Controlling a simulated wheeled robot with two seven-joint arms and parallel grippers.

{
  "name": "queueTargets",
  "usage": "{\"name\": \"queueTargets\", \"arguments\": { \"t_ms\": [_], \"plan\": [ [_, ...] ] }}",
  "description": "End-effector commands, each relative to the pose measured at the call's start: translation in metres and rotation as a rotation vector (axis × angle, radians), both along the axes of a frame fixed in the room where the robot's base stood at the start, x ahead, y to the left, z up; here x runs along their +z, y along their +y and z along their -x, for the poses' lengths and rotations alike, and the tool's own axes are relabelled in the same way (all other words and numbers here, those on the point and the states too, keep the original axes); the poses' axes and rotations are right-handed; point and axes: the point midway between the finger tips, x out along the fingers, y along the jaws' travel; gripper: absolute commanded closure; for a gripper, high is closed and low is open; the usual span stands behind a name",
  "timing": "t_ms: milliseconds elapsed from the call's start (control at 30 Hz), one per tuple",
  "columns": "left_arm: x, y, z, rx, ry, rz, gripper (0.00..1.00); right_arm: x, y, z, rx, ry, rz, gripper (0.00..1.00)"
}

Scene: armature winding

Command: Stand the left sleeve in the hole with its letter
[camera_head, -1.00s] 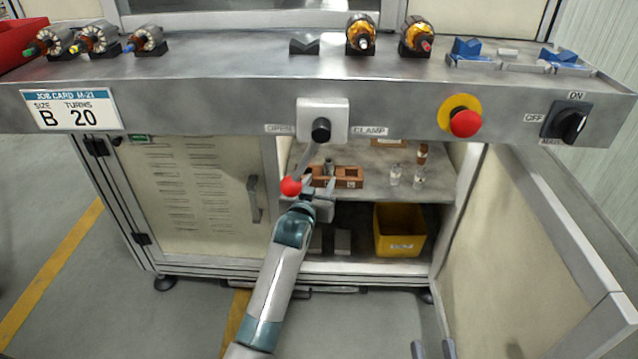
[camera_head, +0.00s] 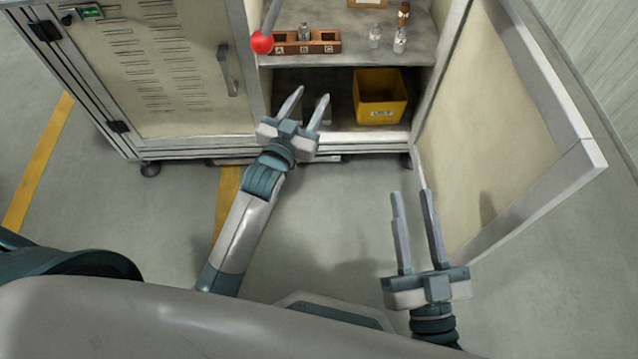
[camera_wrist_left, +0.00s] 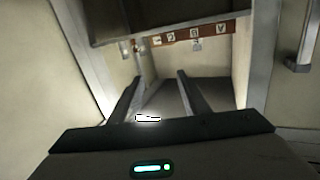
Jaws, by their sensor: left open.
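A wooden block (camera_head: 330,42) lettered A, B and C sits on the cabinet's upper shelf. A grey sleeve (camera_head: 304,31) stands upright at the B hole. Two pale sleeves stand to the right of the block, a left one (camera_head: 375,37) and a right one (camera_head: 400,40). My left gripper (camera_head: 308,97) is open and empty, below and in front of the shelf, apart from the block. My right gripper (camera_head: 412,193) is open and empty near the open door.
A brown bottle-like item (camera_head: 404,13) stands behind the pale sleeves. A yellow bin (camera_head: 380,97) is on the lower shelf. The open cabinet door (camera_head: 500,110) bounds the right side.

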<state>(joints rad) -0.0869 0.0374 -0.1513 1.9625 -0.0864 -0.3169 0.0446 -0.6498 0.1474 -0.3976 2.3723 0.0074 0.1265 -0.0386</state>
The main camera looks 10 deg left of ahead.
Motion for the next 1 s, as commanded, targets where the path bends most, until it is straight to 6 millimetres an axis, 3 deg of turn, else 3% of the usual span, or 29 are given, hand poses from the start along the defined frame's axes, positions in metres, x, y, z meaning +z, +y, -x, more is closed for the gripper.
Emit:
{"name": "queueTargets", "arguments": {
  "t_ms": [33, 300, 400, 500, 700, 1000],
  "plan": [
    [-0.001, -0.013, 0.029, -0.034, -0.018, 0.006, 0.57, 0.0, 0.0, 0.0, 0.0, 0.0, 0.0, 0.69],
    [0.033, -0.069, 0.167, -0.189, -0.145, 0.096, 0.57, 0.0, 0.0, 0.0, 0.0, 0.0, 0.0, 0.69],
    [0.053, -0.081, 0.21, -0.224, -0.183, 0.146, 0.57, 0.0, 0.0, 0.0, 0.0, 0.001, 0.0, 0.69],
    [0.07, -0.087, 0.241, -0.245, -0.21, 0.187, 0.57, 0.0, 0.0, 0.0, -0.001, 0.001, 0.0, 0.69],
    [0.087, -0.091, 0.266, -0.259, -0.237, 0.226, 0.57, 0.0, 0.0, 0.0, -0.001, 0.001, 0.0, 0.69],
    [0.088, -0.091, 0.267, -0.26, -0.238, 0.228, 0.57, -0.001, 0.0, 0.0, -0.001, 0.002, 0.001, 0.69]
  ]
}}
